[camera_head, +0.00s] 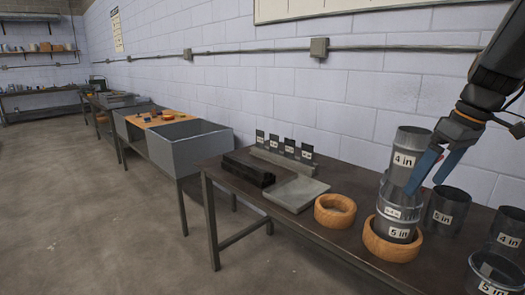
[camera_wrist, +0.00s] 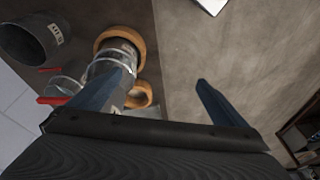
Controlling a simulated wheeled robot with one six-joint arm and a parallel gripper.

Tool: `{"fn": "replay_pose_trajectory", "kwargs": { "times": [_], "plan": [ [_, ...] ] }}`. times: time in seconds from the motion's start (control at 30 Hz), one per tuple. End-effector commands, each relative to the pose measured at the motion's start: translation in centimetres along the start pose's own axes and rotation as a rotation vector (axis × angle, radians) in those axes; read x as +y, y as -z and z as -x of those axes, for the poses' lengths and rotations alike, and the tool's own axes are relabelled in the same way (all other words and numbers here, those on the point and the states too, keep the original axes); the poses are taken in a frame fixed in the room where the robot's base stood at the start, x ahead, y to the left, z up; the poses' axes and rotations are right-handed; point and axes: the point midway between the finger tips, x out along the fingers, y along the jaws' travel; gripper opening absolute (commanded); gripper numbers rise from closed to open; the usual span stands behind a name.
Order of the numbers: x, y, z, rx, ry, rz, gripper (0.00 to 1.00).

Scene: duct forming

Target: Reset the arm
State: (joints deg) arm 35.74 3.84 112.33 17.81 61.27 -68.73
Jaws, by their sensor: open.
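My gripper (camera_head: 424,184) is open, its two blue fingers pointing down beside the upper part of a duct stack at the right of the head view. The stack has a grey "4 in" pipe (camera_head: 405,160) on top, a labelled middle piece (camera_head: 392,211) and a "5 in" pipe (camera_head: 398,233) at the bottom. It stands upright in a wooden ring (camera_head: 390,248). Contact with the stack cannot be told.
A second wooden ring (camera_head: 335,210), a grey plate (camera_head: 296,193), a dark block (camera_head: 248,169) and a rack of labelled cards (camera_head: 285,160) sit on the dark table (camera_head: 330,240). Loose pipes (camera_head: 446,212) stand close right of the stack. The wall (camera_head: 360,90) is behind.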

Motion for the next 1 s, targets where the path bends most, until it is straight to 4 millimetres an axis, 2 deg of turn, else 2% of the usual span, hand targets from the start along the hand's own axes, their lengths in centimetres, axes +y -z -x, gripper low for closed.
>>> {"fn": "replay_pose_trajectory", "kwargs": {
  "times": [0.17, 0.27, 0.4, 0.5, 0.6, 0.7, 0.8, 1.0],
  "plan": [
    [-4.6, 0.7, -5.8, -0.065, -0.014, -0.099, 0.97],
    [-8.4, 0.7, -9.9, -0.105, -0.041, -0.173, 0.97],
    [-14.2, -0.4, -15.2, -0.138, -0.093, -0.272, 0.97],
    [-17.7, -1.6, -18.0, -0.142, -0.124, -0.329, 0.97],
    [-20.4, -2.8, -19.8, -0.137, -0.143, -0.371, 0.97],
    [-21.9, -3.6, -20.8, -0.129, -0.154, -0.399, 0.97],
    [-22.6, -4.0, -21.2, -0.124, -0.159, -0.414, 0.97],
    [-22.7, -4.0, -21.3, -0.123, -0.16, -0.42, 0.97]
  ]
}}
